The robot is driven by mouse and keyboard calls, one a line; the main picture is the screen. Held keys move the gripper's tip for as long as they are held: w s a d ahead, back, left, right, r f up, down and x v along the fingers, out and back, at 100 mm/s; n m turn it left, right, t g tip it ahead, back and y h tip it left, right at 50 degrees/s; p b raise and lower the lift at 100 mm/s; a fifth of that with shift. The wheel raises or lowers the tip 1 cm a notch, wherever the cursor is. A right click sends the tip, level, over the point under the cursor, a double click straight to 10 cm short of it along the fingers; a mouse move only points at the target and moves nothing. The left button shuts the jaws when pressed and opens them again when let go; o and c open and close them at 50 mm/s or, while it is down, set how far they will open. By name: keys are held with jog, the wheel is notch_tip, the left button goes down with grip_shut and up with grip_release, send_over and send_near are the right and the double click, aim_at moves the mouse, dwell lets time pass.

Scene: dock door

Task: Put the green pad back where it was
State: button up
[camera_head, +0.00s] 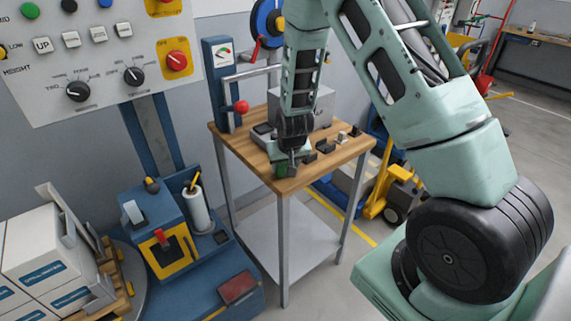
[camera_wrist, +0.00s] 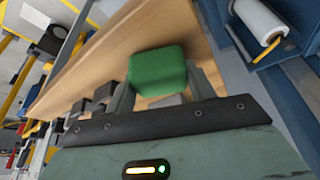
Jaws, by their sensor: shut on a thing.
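The green pad (camera_wrist: 158,68) is a small block with rounded edges. It sits between the two fingers of my gripper (camera_wrist: 162,88) in the wrist view, and the fingers are shut on it. In the head view my gripper (camera_head: 289,163) points down near the front corner of the wooden-topped table (camera_head: 298,181). There only a little of the green pad (camera_head: 280,170) shows, partly hidden by the gripper. I cannot tell whether the pad touches the tabletop or is held just above it.
Several small dark blocks (camera_head: 325,146) stand on the tabletop right of my gripper. A grey box (camera_head: 315,107) stands behind. A blue gauge post (camera_head: 219,85) rises at the table's left. A blue cabinet with a paper roll (camera_head: 195,212) stands left, below a control panel (camera_head: 105,60).

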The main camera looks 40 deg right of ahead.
jog(key=shift+f, duration=0.15)
jog(key=o, duration=0.9)
jog(key=shift+r, duration=0.35)
jog(key=v, duration=1.2)
jog(key=s+a+r+n+g+y, duration=0.15)
jog(key=s+a, duration=0.25)
jog(key=a, duration=0.4)
jog(key=s+a+r+n+y, duration=0.1)
jog(key=s+a+r+n, duration=0.2)
jog(key=a, duration=0.5)
jog(key=s+a+r+n+g, duration=0.1)
jog(key=s+a+n, duration=0.1)
jog(key=s, duration=0.4)
jog(key=s+a+r+n+g, duration=0.1)
jog(key=s+a+n, duration=0.2)
jog(key=s, duration=0.4)
jog(key=s+a+r+n+g, duration=0.1)
jog(key=s+a+n, duration=0.1)
jog(key=s, duration=0.4)
jog(key=shift+s+a+r+n, duration=0.15)
jog(key=shift+a+r+n, duration=0.1)
jog(key=shift+a, duration=0.55)
